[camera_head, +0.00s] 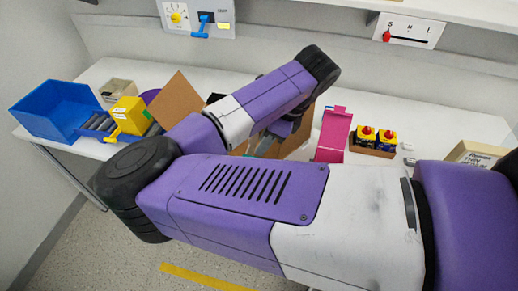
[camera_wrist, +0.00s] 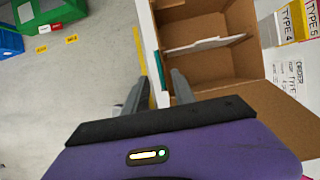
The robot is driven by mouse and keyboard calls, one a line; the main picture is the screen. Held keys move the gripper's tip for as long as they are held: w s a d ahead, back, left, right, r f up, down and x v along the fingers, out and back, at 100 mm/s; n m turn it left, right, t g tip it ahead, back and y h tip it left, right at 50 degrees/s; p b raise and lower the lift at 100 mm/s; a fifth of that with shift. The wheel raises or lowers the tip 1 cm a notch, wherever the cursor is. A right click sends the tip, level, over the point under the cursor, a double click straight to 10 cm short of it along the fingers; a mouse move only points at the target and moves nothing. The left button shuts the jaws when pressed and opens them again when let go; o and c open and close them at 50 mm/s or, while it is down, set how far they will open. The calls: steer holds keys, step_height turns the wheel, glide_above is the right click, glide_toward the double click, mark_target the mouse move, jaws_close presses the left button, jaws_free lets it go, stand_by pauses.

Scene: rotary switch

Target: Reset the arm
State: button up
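My purple and white arm stretches across the head view, bent, over the white table (camera_head: 450,118). My gripper (camera_head: 262,143) shows small and partly hidden behind the arm, near an open cardboard box. In the wrist view my gripper's (camera_wrist: 158,78) two grey fingers are apart, above the table's edge and beside the cardboard box (camera_wrist: 205,62). A narrow teal strip shows between the fingers; I cannot tell what it belongs to. A panel with a yellow rotary knob (camera_head: 176,17) and a blue lever (camera_head: 202,26) is on the back wall.
A blue bin (camera_head: 45,108), a yellow box (camera_head: 131,113) and a raised cardboard flap (camera_head: 180,97) are at left. A pink open case (camera_head: 333,135) and red-topped items (camera_head: 375,137) sit at right. A slider panel (camera_head: 407,32) is on the wall. Floor shows in front.

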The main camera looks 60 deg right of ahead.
steer(key=shift+s+r, duration=0.2)
steer(key=shift+r, duration=0.25)
stand_by(0.3)
